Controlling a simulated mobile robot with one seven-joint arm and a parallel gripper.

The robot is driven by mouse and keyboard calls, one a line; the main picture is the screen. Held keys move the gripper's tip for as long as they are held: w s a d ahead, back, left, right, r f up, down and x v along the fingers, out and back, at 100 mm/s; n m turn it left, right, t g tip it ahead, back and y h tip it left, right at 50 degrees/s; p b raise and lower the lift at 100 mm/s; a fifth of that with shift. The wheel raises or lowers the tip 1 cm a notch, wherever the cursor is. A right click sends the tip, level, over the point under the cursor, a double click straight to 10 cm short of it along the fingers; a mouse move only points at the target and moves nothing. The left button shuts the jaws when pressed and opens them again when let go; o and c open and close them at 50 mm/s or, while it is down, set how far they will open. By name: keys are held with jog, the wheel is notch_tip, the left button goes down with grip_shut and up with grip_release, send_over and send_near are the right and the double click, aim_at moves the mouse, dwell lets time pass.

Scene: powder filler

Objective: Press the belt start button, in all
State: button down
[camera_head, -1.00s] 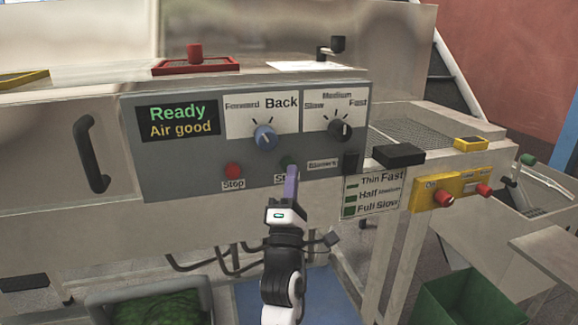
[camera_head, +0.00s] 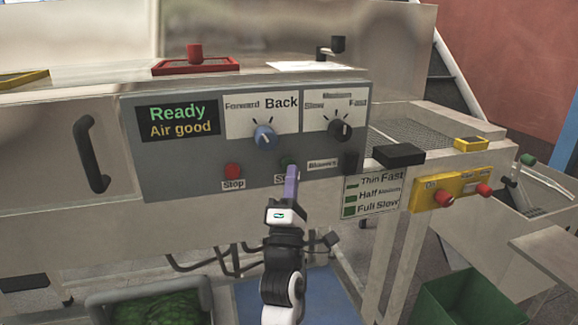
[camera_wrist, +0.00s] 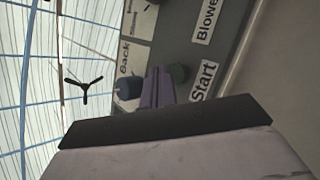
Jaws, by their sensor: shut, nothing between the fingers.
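The green belt start button (camera_head: 286,161) sits on the grey control panel (camera_head: 190,165), with its Start label partly hidden behind my gripper. In the wrist view the green button (camera_wrist: 178,72) shows beside my fingertips, next to the word Start. My gripper (camera_head: 291,175) is shut and empty, its purple fingers pointing up at the panel just below and in front of the button. I cannot tell whether the tips touch the button.
A red Stop button (camera_head: 233,170) is left of the start button. The display (camera_head: 180,121) reads Ready, Air good.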

jog(key=shift+w+a, duration=0.1)
jog(key=shift+w, duration=0.05)
jog(key=shift+w, duration=0.25)
